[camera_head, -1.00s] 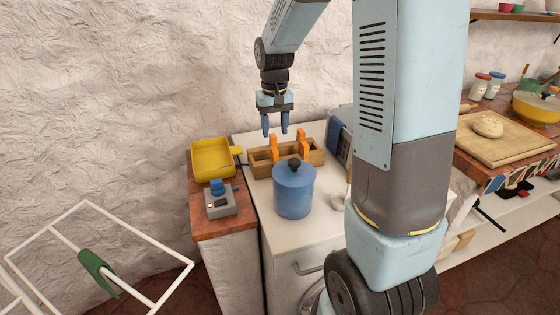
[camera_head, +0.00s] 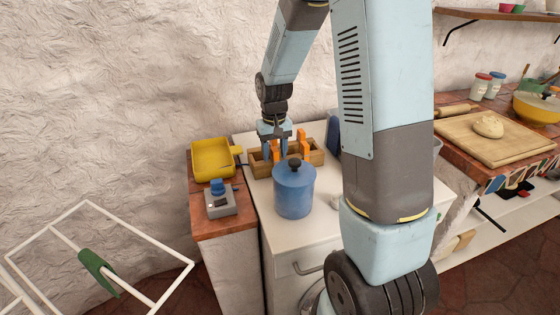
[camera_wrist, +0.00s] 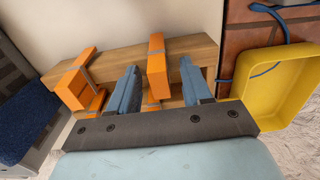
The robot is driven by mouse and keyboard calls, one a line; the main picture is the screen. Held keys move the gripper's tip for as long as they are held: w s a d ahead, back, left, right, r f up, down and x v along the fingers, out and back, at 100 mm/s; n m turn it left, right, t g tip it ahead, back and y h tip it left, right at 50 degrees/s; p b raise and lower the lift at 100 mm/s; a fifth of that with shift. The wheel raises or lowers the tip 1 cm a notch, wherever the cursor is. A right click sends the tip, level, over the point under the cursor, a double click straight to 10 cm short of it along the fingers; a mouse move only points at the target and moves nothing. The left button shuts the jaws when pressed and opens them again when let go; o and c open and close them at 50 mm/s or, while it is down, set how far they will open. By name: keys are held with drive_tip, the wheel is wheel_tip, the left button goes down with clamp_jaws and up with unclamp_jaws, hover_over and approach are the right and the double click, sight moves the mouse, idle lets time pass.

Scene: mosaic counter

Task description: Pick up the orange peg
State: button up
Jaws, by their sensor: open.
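A wooden rack (camera_head: 318,157) on the white counter holds upright orange pieces. My gripper (camera_head: 274,151) has its blue fingers down at the left part of the rack. In the wrist view it is open, with one finger on each side of an orange peg (camera_wrist: 156,66) and gaps showing between finger and peg. That peg also shows in the head view (camera_head: 276,147), partly behind the fingers. A second orange piece (camera_head: 302,140) stands further right in the rack; it appears at the left in the wrist view (camera_wrist: 76,80). How deep the fingers reach is hard to tell.
A blue lidded pot (camera_head: 294,192) stands just in front of the rack. A yellow tray (camera_head: 211,160) lies to the left, with a grey box with a blue knob (camera_head: 220,200) before it. A dark blue item (camera_head: 333,135) is close at the rack's right.

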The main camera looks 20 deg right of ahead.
drive_tip(key=shift+c, duration=0.2)
clamp_jaws()
drive_tip(key=shift+r, duration=0.15)
